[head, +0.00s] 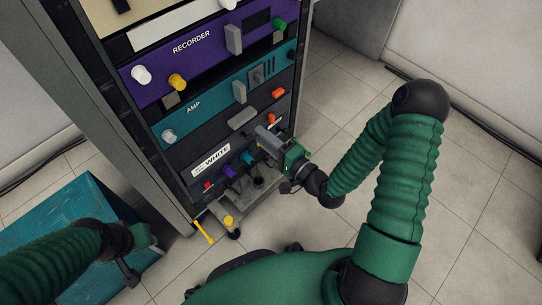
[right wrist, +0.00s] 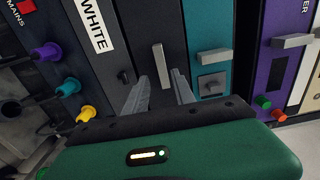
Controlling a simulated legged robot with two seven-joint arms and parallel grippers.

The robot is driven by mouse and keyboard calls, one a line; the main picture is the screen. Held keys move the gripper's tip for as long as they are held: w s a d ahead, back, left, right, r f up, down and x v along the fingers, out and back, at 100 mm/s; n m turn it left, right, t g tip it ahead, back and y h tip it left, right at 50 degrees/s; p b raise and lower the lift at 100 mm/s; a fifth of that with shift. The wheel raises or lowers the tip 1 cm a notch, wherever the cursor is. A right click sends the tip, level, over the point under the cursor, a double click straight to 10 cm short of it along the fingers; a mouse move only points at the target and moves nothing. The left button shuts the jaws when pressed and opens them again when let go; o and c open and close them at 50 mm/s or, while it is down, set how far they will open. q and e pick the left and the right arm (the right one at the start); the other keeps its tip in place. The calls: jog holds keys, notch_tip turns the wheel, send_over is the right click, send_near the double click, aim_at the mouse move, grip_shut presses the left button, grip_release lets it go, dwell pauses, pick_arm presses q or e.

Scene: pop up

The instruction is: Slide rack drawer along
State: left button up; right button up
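The rack (head: 128,128) stands at the upper left in the head view, with stacked drawer fronts. A dark drawer with a grey bar handle (head: 242,118) lies between the teal AMP front (head: 205,108) and the panel labelled WHITE (head: 210,160). My right gripper (head: 262,136) is at the rack front, just below that handle. In the right wrist view its two fingers (right wrist: 160,82) are spread, with the dark drawer's handle (right wrist: 161,62) beyond the tips, lined up with the gap. My left gripper (head: 142,238) is low at the left, away from the rack; its fingers are unclear.
The purple RECORDER front (head: 195,55) is above AMP, with knobs and a handle. Coloured plugs (head: 229,171) stick out low on the rack. A teal box (head: 60,215) stands at the left. Tiled floor (head: 490,190) is open at the right.

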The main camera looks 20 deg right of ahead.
jog(key=b+x, duration=0.1)
jog(key=x, duration=0.6)
jog(key=shift+w+a, duration=0.1)
jog(key=shift+w, duration=0.25)
jog(key=c, duration=0.5)
jog(key=shift+d, duration=0.3)
grip_shut()
